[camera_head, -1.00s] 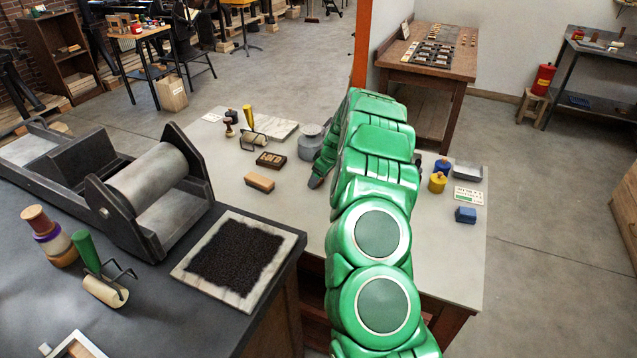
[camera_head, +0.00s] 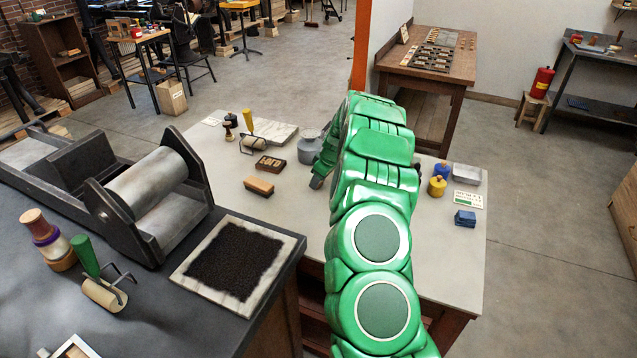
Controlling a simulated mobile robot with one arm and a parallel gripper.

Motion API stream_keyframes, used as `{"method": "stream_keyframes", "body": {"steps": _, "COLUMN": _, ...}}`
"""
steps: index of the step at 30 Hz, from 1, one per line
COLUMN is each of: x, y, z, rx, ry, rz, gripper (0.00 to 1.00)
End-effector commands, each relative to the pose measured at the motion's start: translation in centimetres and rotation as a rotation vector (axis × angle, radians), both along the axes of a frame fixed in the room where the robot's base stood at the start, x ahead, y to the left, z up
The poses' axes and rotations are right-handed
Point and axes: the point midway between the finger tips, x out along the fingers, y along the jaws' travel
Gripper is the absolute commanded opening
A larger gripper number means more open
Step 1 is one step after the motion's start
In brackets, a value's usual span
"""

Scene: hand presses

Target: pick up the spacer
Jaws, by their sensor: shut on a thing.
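My green arm reaches forward over the pale worktable (camera_head: 285,212). Only the dark tip of my gripper (camera_head: 317,181) shows, low at the left edge of the arm, close to the tabletop. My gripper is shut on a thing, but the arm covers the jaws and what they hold. I cannot make out the spacer anywhere in the open part of the picture.
Right are a yellow jar (camera_head: 437,187) and blue block (camera_head: 465,218). A press (camera_head: 150,185) stands front left.

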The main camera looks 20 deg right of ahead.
Motion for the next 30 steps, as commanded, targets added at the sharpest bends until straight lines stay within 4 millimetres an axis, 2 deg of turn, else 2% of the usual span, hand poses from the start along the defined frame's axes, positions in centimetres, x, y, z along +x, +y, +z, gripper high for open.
{"method": "stream_keyframes", "body": {"steps": 6, "x": 0.0, "y": 0.0, "z": 2.9, "rx": -0.001, "ry": -0.003, "rz": 0.001, "gripper": 0.13}}
{"method": "stream_keyframes", "body": {"steps": 14, "x": -1.8, "y": 0.4, "z": 5.0, "rx": -0.001, "ry": -0.003, "rz": 0.001, "gripper": 0.13}}
{"method": "stream_keyframes", "body": {"steps": 24, "x": -4.8, "y": 1.1, "z": 8.7, "rx": 0.000, "ry": -0.005, "rz": 0.000, "gripper": 0.13}}
{"method": "stream_keyframes", "body": {"steps": 30, "x": -7.4, "y": 1.7, "z": 9.7, "rx": 0.001, "ry": -0.002, "rz": 0.001, "gripper": 0.13}}
